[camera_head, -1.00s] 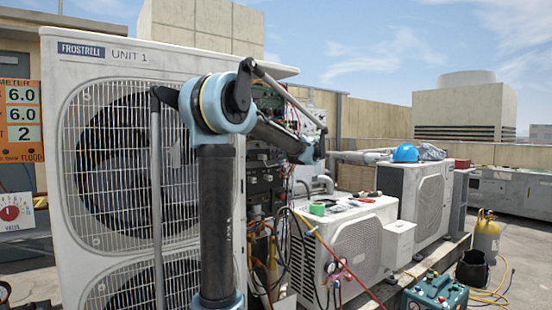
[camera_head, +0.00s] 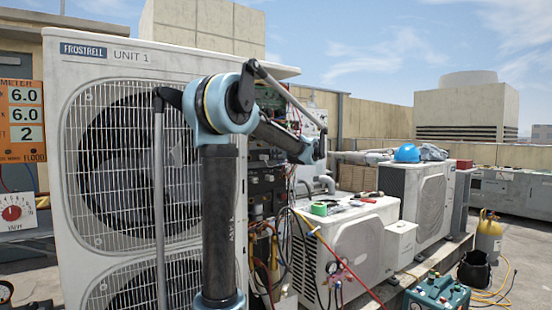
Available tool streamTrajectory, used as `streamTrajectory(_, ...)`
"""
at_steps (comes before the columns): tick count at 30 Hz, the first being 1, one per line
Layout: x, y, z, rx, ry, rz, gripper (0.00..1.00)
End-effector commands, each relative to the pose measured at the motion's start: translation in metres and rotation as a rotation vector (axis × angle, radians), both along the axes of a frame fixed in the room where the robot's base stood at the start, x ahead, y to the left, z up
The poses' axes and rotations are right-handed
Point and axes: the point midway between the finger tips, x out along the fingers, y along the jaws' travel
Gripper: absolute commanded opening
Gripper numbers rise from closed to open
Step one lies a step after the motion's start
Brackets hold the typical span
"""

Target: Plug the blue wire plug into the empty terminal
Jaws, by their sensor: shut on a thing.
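My arm rises in front of the Unit 1 condenser (camera_head: 205,55), and its forearm reaches right and away from me along the unit's open service side (camera_head: 262,160). The forearm ends near a dark wrist joint at the right edge of that opening. My gripper's fingers are not visible; the arm and its wrist block the view there. I cannot make out the blue wire plug or the empty terminal. Dark electrical parts and several coloured wires (camera_head: 262,240) show in the opening, partly covered by my arm.
A low condenser (camera_head: 362,240) to the right carries green tape (camera_head: 319,208) and tools. Gauges and hoses (camera_head: 338,268) hang at its front. A teal machine (camera_head: 436,294), a black bucket (camera_head: 474,270) and a yellow cylinder (camera_head: 489,236) stand on the right. Open floor lies beyond them.

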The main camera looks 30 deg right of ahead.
Motion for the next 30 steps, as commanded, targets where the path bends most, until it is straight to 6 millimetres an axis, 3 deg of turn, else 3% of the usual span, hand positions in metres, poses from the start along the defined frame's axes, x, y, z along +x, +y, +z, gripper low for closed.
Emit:
streamTrajectory(3, 0.001, 0.000, 0.000, 0.000, -0.001, 0.000, 0.00)
streamTrajectory(4, 0.001, 0.000, 0.000, 0.000, -0.001, 0.000, 0.21)
streamTrajectory(7, 0.001, 0.000, 0.000, 0.000, -0.001, 0.000, 0.42)
streamTrajectory(20, -0.004, -0.001, 0.001, 0.000, 0.000, 0.000, 0.42)
streamTrajectory(30, -0.059, -0.006, 0.008, -0.001, 0.000, -0.004, 0.42)
